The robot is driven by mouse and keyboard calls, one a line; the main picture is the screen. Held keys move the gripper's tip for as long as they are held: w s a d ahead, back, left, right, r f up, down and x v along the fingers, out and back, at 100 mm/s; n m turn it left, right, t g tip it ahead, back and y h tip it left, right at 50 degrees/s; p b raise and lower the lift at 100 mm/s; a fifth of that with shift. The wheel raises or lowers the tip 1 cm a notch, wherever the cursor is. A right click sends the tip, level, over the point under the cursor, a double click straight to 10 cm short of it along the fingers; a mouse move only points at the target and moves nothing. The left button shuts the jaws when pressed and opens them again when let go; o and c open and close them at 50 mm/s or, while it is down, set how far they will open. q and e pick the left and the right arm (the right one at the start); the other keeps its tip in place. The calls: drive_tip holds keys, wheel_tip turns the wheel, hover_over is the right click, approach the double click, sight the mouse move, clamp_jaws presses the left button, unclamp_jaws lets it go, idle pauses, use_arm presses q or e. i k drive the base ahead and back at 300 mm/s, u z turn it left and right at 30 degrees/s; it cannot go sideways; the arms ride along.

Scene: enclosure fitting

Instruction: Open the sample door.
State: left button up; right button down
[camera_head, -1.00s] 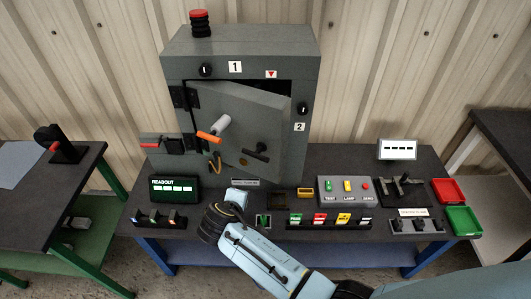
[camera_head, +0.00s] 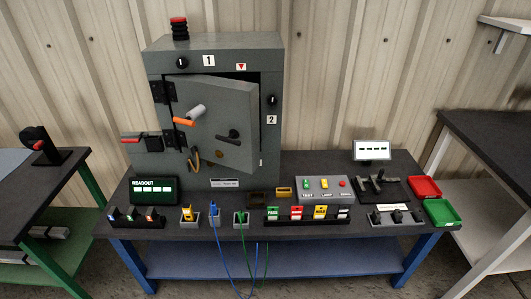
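The sample door (camera_head: 215,115) is the grey door on the front of the grey enclosure (camera_head: 210,60). It is hinged on its left side and stands partly open, with a dark gap along its top and right edge. It carries a dark lever handle (camera_head: 229,136), a grey cylindrical knob (camera_head: 196,112) and an orange-tipped lever (camera_head: 184,122). Neither of my grippers shows in the head view now.
The enclosure stands on a dark bench with a readout (camera_head: 153,190), a button box (camera_head: 325,188), a row of coloured tags (camera_head: 308,214) and red (camera_head: 425,187) and green trays (camera_head: 441,212). Blue and green cables hang over the front edge. Side tables flank the bench.

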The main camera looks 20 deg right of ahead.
sight(222, 106)
drive_tip(key=u, duration=0.05)
drive_tip(key=k, duration=0.65)
drive_tip(key=z, duration=1.15)
drive_tip(key=i, duration=1.45)
drive_tip(key=u, duration=0.65)
